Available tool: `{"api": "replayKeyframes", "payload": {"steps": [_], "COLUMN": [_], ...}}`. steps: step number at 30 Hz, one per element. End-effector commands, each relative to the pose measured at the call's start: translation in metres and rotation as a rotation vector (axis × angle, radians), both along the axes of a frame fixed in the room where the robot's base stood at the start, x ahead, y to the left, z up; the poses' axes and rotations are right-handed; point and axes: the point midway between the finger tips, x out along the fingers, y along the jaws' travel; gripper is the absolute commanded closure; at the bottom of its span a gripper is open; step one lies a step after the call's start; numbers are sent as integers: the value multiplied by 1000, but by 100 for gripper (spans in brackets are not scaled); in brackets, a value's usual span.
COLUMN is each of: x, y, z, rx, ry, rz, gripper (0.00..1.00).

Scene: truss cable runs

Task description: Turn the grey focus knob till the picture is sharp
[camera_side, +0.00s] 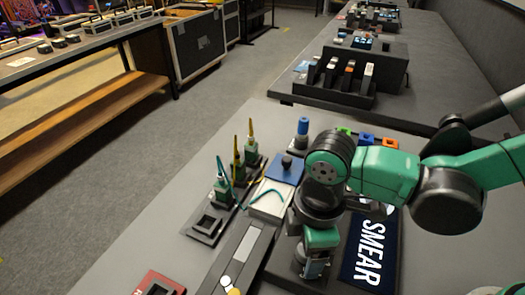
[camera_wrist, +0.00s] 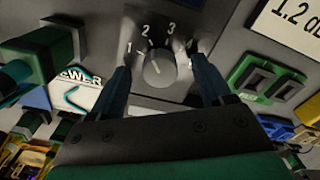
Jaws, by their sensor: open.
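A round grey knob (camera_wrist: 159,68) with a pointer mark sits on a dark panel in the wrist view. My gripper (camera_wrist: 160,73) is open, with one dark finger on each side of the knob in that view. I cannot tell whether either finger touches it. In the side view my gripper (camera_side: 316,268) points down over a dark block, and the knob is hidden. A white panel (camera_wrist: 78,93) with a teal line and letters ending in "EWER" is left of the knob.
A dark blue "SMEAR" panel (camera_side: 371,250) lies right of my gripper in the side view. Green bottles with yellow tips (camera_side: 238,165) stand to the left. A green double-slotted part (camera_wrist: 258,78) is right of the knob. The bench's left part is mostly bare.

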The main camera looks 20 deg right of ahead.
Motion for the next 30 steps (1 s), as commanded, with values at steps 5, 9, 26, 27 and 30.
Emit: {"api": "replayKeyframes", "payload": {"steps": [5, 9, 26, 27, 30], "x": [0, 0, 0, 0, 2], "y": [0, 0, 0, 0, -3], "z": [9, 27, 56, 56, 57], "rx": [0, 0, 0, 0, 6], "ry": [0, 0, 0, 0, -7], "rz": [0, 0, 0, 0, -19], "gripper": [28, 28, 28, 28, 28]}}
